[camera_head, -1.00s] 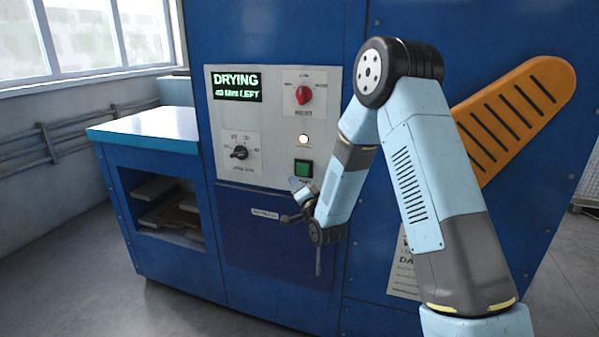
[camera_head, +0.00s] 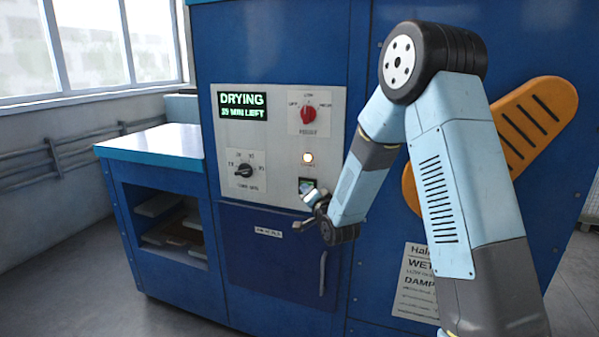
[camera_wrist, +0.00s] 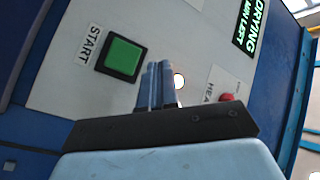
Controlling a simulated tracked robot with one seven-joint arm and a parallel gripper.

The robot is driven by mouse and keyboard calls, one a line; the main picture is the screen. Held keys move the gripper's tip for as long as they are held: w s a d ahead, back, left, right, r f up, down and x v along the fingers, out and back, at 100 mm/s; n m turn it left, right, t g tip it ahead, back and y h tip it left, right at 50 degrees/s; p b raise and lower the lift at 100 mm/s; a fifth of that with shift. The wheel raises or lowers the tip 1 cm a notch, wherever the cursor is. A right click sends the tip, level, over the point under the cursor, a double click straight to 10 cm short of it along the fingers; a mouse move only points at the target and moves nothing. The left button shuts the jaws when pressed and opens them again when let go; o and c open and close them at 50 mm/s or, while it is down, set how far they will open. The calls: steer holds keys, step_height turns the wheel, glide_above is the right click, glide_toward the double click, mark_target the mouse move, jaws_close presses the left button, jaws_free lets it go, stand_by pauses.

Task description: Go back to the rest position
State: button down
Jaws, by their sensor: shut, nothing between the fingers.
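My gripper (camera_head: 311,199) is in front of the dryer's control panel (camera_head: 270,200). In the wrist view its two fingers (camera_wrist: 158,70) are pressed together with nothing between them. The green START button (camera_wrist: 122,58) is beside the fingertips in the wrist view, with a visible gap in the picture. In the head view the button (camera_head: 306,184) is partly hidden behind my gripper. I cannot tell how far the fingertips are from the panel. A display (camera_head: 243,107) reads DRYING with minutes left. A small round lamp (camera_head: 308,158) is lit.
The panel has a red knob (camera_head: 308,115) and a black knob (camera_head: 243,171). A blue lower door (camera_head: 270,265) has a vertical handle (camera_head: 322,273). A side table (camera_head: 150,141) stands left, with boards (camera_head: 160,204) inside. An orange slotted piece (camera_head: 540,110) is behind my arm.

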steer(key=s+d+r+n+g+h, duration=0.3)
steer(key=s+d+r+g+h, duration=0.3)
steer(key=s+d+r, duration=0.8)
steer(key=s+d+n+g, duration=0.1)
steer(key=s+d+g, duration=0.2)
steer(key=s, duration=1.1)
steer(key=s+d+n+g+h, duration=0.1)
steer(key=s+d, duration=0.3)
steer(key=s, duration=1.1)
steer(key=shift+g, duration=0.9)
steer(key=shift+f, duration=0.1)
stand_by(2.7)
